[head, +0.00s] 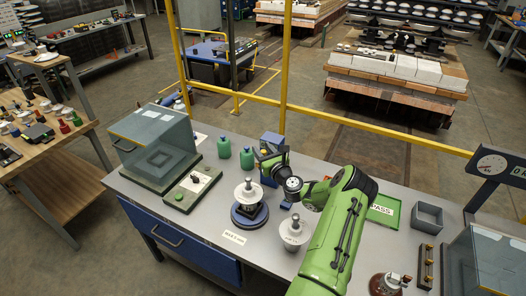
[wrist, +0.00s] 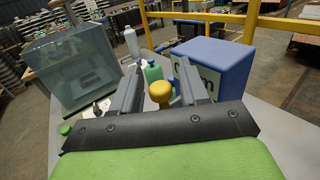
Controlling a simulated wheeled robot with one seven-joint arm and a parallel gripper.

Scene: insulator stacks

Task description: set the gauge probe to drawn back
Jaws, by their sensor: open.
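A blue box (wrist: 215,65) with partly hidden white lettering stands right of my fingers in the wrist view. It looks like the gauge body, and it also shows behind my gripper in the head view (head: 270,141). A rounded yellow knob (wrist: 160,91) sits beside it, apparently the probe's handle. My gripper (wrist: 159,64) is open, with the knob between its two fingers and no clear contact. In the head view my gripper (head: 266,158) reaches the box's front. The probe's shaft and how far it stands out are hidden.
A white insulator disc (head: 249,192) stands on a dark blue round base in front of the gauge; another (head: 294,232) stands nearer my arm. Green bottles (head: 224,148), a switch panel (head: 192,190) and a clear-walled box (head: 152,150) are to the left. A PASS tray (head: 383,212) is right.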

